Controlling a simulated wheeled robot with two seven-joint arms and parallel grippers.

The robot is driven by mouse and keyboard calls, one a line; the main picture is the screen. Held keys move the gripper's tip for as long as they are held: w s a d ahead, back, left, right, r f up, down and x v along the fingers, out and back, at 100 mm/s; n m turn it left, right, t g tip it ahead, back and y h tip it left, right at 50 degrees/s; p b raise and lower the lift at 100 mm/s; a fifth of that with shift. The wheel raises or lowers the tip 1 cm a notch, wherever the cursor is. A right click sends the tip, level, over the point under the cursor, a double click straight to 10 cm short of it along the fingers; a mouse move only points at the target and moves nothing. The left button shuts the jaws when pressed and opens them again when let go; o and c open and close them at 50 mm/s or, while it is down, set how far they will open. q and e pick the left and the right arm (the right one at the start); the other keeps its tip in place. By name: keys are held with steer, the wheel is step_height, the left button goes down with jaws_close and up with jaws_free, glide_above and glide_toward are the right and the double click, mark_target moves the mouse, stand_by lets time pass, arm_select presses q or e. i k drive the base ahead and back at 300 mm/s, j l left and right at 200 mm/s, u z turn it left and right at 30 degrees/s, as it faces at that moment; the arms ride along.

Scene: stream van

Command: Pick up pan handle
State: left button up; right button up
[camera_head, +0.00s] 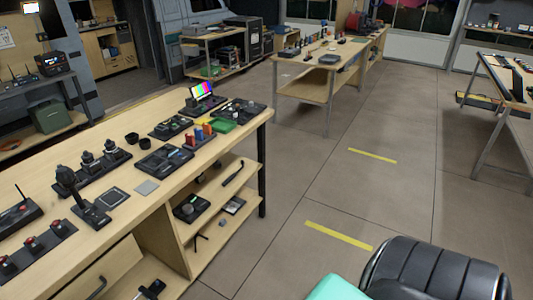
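A slim black rod with a thicker end (233,174), which looks like the pan handle, lies at a slant on the upper lower-level shelf (217,177) under the long wooden bench (171,122), near the bench's right end. It is small in the picture, so its finer shape is hard to tell. Neither of my grippers shows in the head view, so I cannot see whether they are open or shut.
A dark bench leg (262,170) stands just right of the rod. Joystick units, button boxes and a lit colour-bar screen (202,90) crowd the benchtop.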

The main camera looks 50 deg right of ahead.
mark_target(232, 175)
steer(key=z, duration=1.25)
steer(key=i+l+u, duration=0.2)
steer(key=i+l, duration=0.2)
steer(key=i+l+u, duration=0.15)
steer(key=i+l, duration=0.3)
steer(key=i+l+u, duration=0.2)
steer(key=i+l, duration=0.2)
steer(key=l, duration=0.2)
